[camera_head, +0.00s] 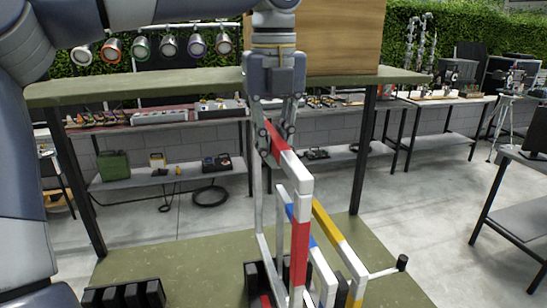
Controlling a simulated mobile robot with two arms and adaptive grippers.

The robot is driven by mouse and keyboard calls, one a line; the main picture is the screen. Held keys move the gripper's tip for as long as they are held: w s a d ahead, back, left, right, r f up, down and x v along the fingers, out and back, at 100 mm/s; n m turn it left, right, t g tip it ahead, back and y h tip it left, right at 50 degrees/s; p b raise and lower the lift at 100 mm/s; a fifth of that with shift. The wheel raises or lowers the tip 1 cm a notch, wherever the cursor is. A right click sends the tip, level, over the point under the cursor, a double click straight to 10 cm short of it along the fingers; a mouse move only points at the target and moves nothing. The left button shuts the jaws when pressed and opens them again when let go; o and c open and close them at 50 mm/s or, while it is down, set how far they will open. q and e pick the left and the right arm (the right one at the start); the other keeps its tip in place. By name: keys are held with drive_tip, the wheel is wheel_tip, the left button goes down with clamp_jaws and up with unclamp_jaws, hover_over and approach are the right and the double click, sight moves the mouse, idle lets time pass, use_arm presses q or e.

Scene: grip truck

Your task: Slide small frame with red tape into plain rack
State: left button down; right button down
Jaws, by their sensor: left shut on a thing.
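The small frame with red tape (301,248) is white with red bands, and it stands upright near the picture's middle. My left gripper (277,150) comes down from above and is shut on the far end of its top bar. Its lower end runs toward the bottom picture edge, so I cannot tell whether it touches anything. One black slotted rack (252,280) is partly hidden behind the frames. Another black slotted rack (125,296) stands empty at the lower left, cut by the picture edge. I cannot tell which is the plain rack. My right gripper is not in view.
Frames with blue tape (318,250) and yellow tape (335,235) stand close to the right of the red-taped one. A thin rod with a black knob (402,262) sticks out to the right. The green surface (190,262) between the racks is clear.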

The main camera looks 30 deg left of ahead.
use_arm(q)
drive_tip(key=shift+r+p, duration=5.05)
drive_tip(key=shift+r, duration=0.15)
drive_tip(key=shift+f, duration=0.1)
